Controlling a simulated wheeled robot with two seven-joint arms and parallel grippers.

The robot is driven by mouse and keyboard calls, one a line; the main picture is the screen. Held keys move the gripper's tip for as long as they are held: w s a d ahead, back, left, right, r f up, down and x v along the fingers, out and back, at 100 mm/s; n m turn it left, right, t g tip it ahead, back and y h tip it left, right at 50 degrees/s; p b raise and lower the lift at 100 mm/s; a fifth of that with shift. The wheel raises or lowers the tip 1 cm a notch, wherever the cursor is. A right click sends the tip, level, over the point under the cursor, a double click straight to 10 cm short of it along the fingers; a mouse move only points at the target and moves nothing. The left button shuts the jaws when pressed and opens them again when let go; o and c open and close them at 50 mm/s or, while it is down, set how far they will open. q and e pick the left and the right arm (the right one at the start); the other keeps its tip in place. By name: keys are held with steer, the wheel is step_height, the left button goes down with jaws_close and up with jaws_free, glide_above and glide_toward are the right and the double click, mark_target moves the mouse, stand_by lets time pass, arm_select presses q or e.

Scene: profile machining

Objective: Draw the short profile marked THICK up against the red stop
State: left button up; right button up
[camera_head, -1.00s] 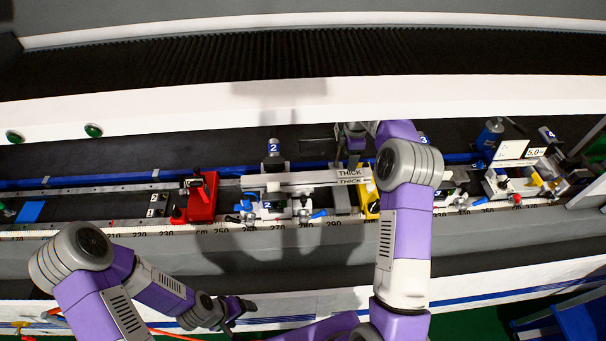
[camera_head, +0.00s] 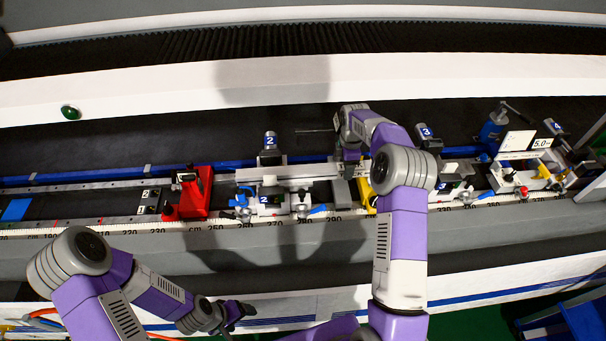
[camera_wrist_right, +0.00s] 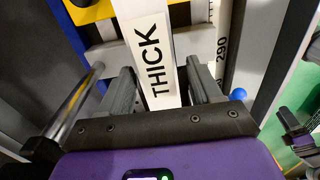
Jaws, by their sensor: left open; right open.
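The short profile marked THICK (camera_head: 290,174) is a pale bar lying along clamp unit 2. Its left end is a small gap to the right of the red stop (camera_head: 188,194). My right gripper (camera_head: 350,162) is over the profile's right part and covers some of its label in the head view. In the right wrist view the open fingers of my right gripper (camera_wrist_right: 165,88) stand on either side of the profile (camera_wrist_right: 150,50), with the THICK label between them. My left gripper (camera_head: 240,312) is open and empty in front of the machine, away from the profile.
Clamp unit 2 (camera_head: 265,204) with blue handles stands under the profile. A yellow block (camera_head: 364,192) is by the profile's right end, partly behind my right arm. More clamps and a sign (camera_head: 517,141) stand at the right. The rail left of the red stop is mostly clear.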

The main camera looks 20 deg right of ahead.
steer(key=c, duration=1)
steer(key=shift+c, duration=0.2)
steer(key=shift+s+a+b, duration=0.25)
steer(key=shift+s+b, duration=0.3)
steer(key=shift+s, duration=0.5)
